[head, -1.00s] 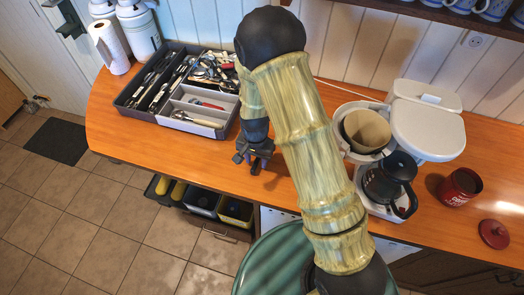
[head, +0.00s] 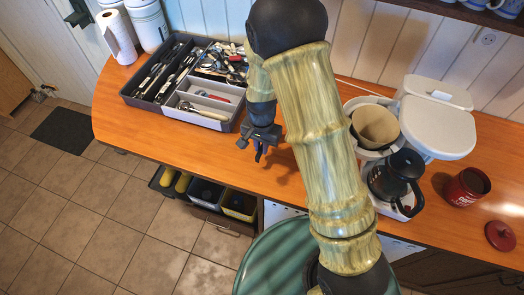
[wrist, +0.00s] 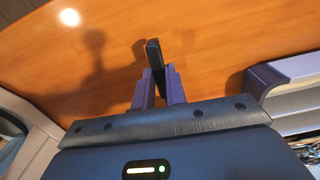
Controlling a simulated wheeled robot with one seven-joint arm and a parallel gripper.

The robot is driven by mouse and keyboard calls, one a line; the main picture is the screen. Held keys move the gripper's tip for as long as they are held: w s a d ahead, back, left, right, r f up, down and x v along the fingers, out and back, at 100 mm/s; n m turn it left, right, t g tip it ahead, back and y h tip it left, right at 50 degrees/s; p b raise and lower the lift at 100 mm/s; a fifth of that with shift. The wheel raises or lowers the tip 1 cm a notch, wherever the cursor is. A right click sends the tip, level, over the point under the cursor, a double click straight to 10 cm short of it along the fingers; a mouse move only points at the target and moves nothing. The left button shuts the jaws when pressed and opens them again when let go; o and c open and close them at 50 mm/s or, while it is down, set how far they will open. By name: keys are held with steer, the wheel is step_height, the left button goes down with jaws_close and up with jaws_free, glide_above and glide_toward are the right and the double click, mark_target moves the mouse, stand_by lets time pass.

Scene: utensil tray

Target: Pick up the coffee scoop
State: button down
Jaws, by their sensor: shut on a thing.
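My gripper (head: 259,146) is over the wooden counter, just right of the utensil tray's front corner. In the wrist view its two fingers (wrist: 158,88) are shut on a narrow, dark, upright handle-like piece (wrist: 154,54), which I take to be the coffee scoop's handle. Its bowl is not clearly seen. A shadow with a rounded end falls on the counter to its left. The counter shows below the held piece, which seems clear of it. In the head view the held piece is a small dark shape under the fingers.
The grey utensil tray (head: 213,122) holds several utensils at the left. A coffee maker (head: 440,128) with a black carafe (head: 394,172) stands at the right, beside a red canister (head: 467,186) and its lid (head: 501,236). Open drawers (head: 206,192) sit below the counter edge.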

step_height(320, 180, up, 6)
steer(key=shift+r+b, duration=0.15)
steer(key=shift+b, duration=0.2)
stand_by(0.4)
steer(key=shift+s+d, duration=0.1)
stand_by(0.9)
